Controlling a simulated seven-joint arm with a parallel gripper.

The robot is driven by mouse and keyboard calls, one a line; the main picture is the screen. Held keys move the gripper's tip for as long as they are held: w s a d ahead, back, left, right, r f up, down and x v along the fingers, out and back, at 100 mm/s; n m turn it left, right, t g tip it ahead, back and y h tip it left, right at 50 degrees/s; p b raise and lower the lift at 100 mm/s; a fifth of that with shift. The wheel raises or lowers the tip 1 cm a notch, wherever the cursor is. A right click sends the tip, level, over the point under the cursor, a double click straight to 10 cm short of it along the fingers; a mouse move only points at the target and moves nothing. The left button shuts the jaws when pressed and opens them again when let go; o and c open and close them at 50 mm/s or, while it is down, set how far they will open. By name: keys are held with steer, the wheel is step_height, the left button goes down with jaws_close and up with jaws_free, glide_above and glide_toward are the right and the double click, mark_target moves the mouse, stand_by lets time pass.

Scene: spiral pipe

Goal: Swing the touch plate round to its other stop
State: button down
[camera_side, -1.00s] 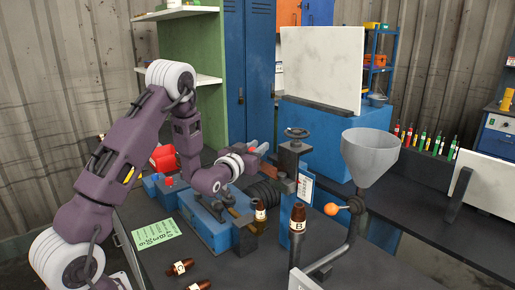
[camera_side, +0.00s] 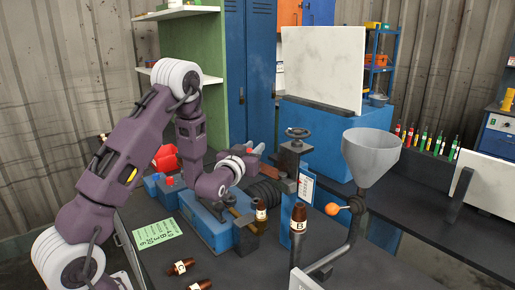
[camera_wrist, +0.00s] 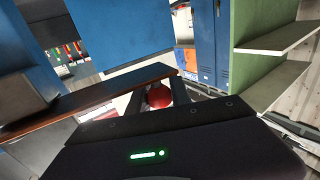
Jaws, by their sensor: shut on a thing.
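In the wrist view a long reddish-brown bar (camera_wrist: 95,103), which looks like the touch plate, runs from lower left to upper middle. A red ball knob (camera_wrist: 160,96) sits near its upper end, between the fingers of my gripper (camera_wrist: 162,98). My gripper is shut on the knob; the dark gripper body hides its lower part. In the side view my gripper (camera_side: 257,152) is at the left end of the reddish-brown bar (camera_side: 283,159), behind the blue post. The contact is too small to see there, and I cannot tell where the stops are.
A dark ribbed coil (camera_side: 266,190) lies below the bar. The blue post (camera_side: 291,200) with a handwheel (camera_side: 297,132) stands right of my gripper. Brown bottles stand or lie in front.

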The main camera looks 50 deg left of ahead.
steer(key=s+d+n+g+y, duration=0.6)
steer(key=s+n+g+y, duration=0.3)
steer(key=s+n+g, duration=0.3)
steer(key=shift+s+d+g, duration=0.2)
steer(key=shift+s+g, duration=0.2)
steer(key=shift+g, duration=1.5)
steer(key=c, duration=1.2)
jaws_free()
steer(key=d+r, duration=0.5)
steer(key=r, duration=0.2)
